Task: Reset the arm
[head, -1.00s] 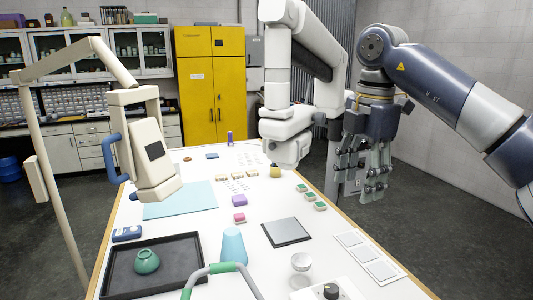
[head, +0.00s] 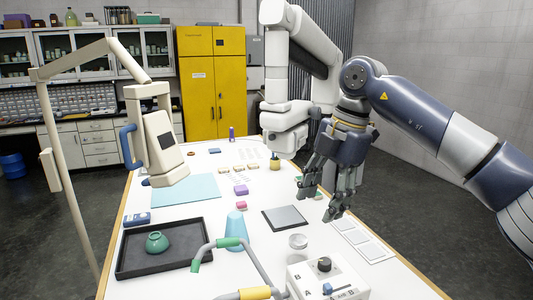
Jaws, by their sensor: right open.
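My right arm (head: 415,115) comes in from the right. My right gripper (head: 320,204) has several grey fingers that point down and are spread open, with nothing between them. It hangs over the right side of the white table (head: 205,218), near the grey square plate (head: 285,218). It partly hides the green-topped blocks behind it. My left gripper does not show.
A bent tube (head: 262,268) crosses there. A beige device (head: 160,145) and a white arm-like machine (head: 290,90) rise above the table.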

